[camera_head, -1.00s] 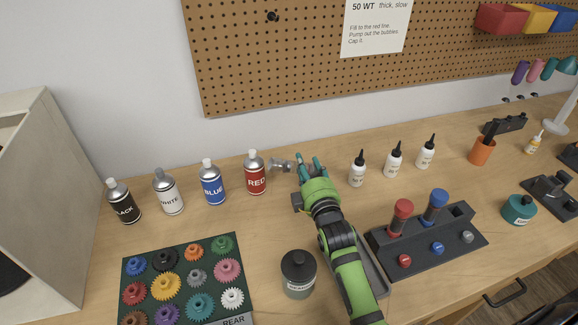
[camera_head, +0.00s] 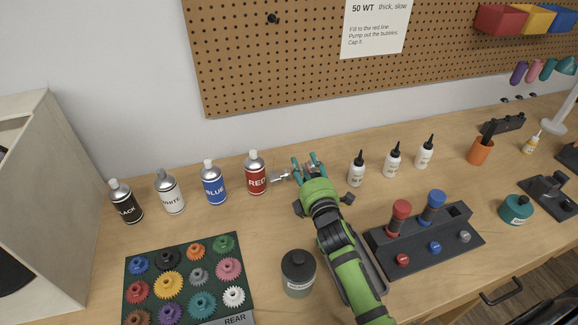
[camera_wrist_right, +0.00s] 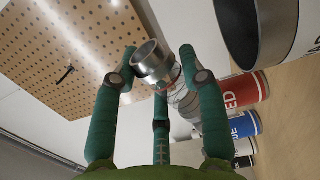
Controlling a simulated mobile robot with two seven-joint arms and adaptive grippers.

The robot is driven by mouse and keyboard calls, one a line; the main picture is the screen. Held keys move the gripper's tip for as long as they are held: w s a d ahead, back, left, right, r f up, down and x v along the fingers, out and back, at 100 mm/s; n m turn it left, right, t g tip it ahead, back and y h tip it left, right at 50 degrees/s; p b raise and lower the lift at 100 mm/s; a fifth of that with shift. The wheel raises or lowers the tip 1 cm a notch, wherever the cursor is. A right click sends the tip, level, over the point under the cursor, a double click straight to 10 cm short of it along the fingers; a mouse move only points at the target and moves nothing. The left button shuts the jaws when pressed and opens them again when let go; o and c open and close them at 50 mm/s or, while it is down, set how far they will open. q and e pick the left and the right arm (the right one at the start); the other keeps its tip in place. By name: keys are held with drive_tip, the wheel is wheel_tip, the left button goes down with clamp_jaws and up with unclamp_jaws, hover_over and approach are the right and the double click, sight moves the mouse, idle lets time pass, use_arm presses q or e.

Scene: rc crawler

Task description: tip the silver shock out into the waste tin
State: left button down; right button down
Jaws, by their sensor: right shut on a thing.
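The silver shock (camera_head: 280,176) is at the fingertips of my right gripper (camera_head: 308,167), just right of the red-labelled bottle. It lies sideways, with one end pointing toward that bottle. In the right wrist view the teal fingers (camera_wrist_right: 158,75) are shut around the shock (camera_wrist_right: 153,63); its bright round end faces the camera side. The dark grey tin (camera_head: 298,275) stands upright on the bench, in front of the gripper and left of my right forearm. Its label is too small to read. My left gripper is not in view.
Black, white, blue and red (camera_head: 256,174) bottles stand in a row at left. Several white dropper bottles (camera_head: 392,160) stand right of the gripper. A gear board (camera_head: 190,278) and a dark tool rack (camera_head: 425,242) flank my arm. A dark cylinder (camera_wrist_right: 258,35) looms close in the wrist view.

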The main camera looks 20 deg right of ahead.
drive_tip(key=r+n+p, duration=0.1)
drive_tip(key=n, duration=0.1)
drive_tip(key=r+n+p, duration=0.4)
drive_tip(key=n, duration=0.1)
drive_tip(key=shift+d+r, duration=0.1)
drive_tip(key=shift+d, duration=0.25)
drive_tip(key=shift+d+r+n+p, duration=0.1)
drive_tip(key=shift+r+n+p, duration=0.15)
drive_tip(key=shift+n, duration=0.25)
drive_tip(key=shift+r+n+p, duration=0.1)
drive_tip(key=shift+n+p, duration=0.2)
drive_tip(key=shift+n, duration=0.2)
drive_tip(key=shift+s+f, duration=0.1)
